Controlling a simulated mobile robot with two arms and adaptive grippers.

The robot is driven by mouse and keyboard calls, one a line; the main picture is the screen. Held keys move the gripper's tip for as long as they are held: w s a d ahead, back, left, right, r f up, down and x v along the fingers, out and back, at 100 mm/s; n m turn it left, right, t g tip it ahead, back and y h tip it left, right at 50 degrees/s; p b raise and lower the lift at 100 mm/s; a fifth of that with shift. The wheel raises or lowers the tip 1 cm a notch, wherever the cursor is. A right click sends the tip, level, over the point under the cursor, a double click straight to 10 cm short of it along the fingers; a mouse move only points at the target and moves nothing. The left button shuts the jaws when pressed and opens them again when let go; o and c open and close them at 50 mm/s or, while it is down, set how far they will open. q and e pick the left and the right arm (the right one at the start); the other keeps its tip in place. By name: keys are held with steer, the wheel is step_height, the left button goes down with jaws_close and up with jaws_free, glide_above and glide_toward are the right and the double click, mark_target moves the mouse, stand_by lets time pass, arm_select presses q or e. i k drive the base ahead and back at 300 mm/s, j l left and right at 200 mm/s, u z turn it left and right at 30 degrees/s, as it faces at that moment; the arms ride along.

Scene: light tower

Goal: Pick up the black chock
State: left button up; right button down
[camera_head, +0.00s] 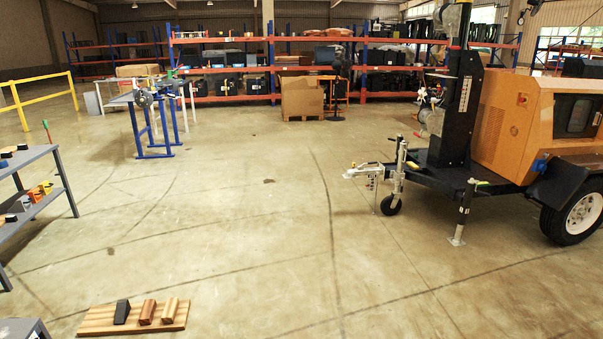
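A black chock (122,311) sits on a flat wooden board (98,318) on the floor at the lower left of the head view. It is a dark wedge at the left of a row. Two brown wooden chocks, a darker one (147,312) and a lighter one (170,310), stand to its right on the same board. Neither of my grippers shows in this view.
A yellow light tower trailer (530,120) with wheel and hitch stands at the right. A grey shelf (40,200) with small items is at the left. A grey corner (22,329) shows at bottom left. The floor in the middle is clear.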

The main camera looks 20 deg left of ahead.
mark_target(122, 310)
steer(key=i+j+u, duration=0.2)
steer(key=i+u, duration=0.15)
steer(key=i, duration=0.2)
steer(key=i+u, duration=0.4)
steer(key=i, duration=0.2)
steer(key=i+l+u, duration=0.1)
steer(key=i+u, duration=0.25)
steer(key=i, duration=0.2)
steer(key=i+j+u, duration=0.3)
steer(key=i, duration=0.35)
steer(key=i+u, duration=0.3)
steer(key=i, duration=0.4)
